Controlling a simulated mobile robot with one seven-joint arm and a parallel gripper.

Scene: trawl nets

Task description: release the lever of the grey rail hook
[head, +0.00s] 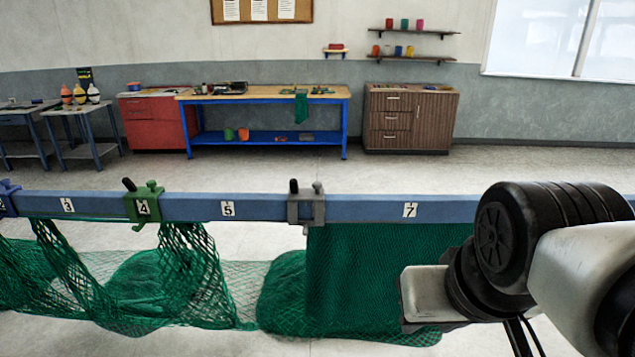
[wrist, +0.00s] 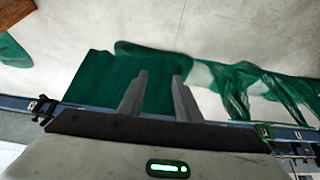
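The grey rail hook (head: 306,207) sits clamped over the blue rail (head: 360,208), between the number plates 5 and 7. Its dark lever (head: 294,187) stands upright at the top left of the hook. Green netting (head: 375,270) hangs below the rail from the hook rightward. My gripper (wrist: 160,76) is open in the wrist view, its two fingers apart with nothing between them. Its fingers are not visible in the head view, where my arm fills the lower right, apart from the hook.
A green hook (head: 143,204) clamps the rail at plate 4, with a blue hook (head: 8,197) at the far left. Gathered netting (head: 190,270) hangs between. A workbench (head: 265,95) and cabinets stand by the back wall. Above the rail, around the grey hook, is clear.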

